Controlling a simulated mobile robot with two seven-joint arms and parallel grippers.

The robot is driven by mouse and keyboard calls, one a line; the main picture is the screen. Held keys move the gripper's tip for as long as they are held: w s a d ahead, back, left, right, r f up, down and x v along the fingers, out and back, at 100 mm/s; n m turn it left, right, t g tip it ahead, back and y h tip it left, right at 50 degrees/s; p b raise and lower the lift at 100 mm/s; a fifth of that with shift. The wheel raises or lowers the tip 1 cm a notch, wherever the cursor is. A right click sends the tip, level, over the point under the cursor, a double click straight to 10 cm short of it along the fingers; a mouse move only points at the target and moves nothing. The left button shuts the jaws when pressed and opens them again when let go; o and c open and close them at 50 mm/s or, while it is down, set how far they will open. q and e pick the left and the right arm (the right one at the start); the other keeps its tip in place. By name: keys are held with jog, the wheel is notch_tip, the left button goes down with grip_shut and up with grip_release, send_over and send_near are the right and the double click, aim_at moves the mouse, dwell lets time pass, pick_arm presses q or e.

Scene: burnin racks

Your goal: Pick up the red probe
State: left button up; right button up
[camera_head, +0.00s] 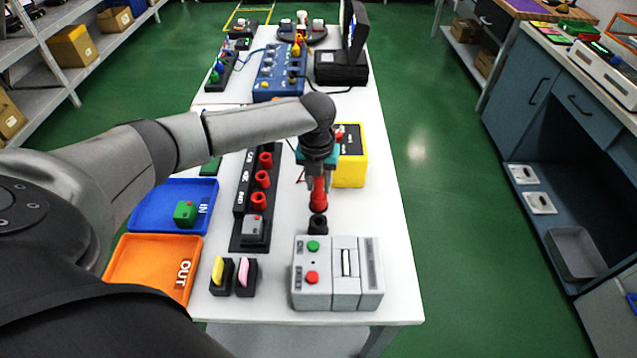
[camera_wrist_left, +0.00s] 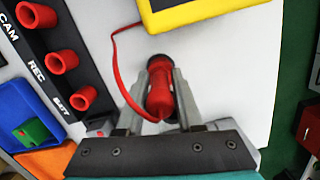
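The red probe (camera_head: 319,193) stands upright with its lower end at a small black holder (camera_head: 318,225) on the white table. My left gripper (camera_head: 318,178) comes down over it from above. In the left wrist view the red probe (camera_wrist_left: 160,92) lies between the two fingers of my left gripper (camera_wrist_left: 160,85), very close to both. Whether the fingers press on it cannot be told. A red cable runs from the probe to the yellow meter (camera_head: 350,160). My right gripper is not in view.
A black rack (camera_head: 240,200) with several red cylinders stands left of the probe. A grey box with buttons (camera_head: 338,290) is in front. Blue (camera_head: 150,205) and orange (camera_head: 125,262) trays lie at the left. The table's right edge is close, with bare table between.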

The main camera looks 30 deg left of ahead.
pick_arm(q)
grip_shut()
dwell(0.3)
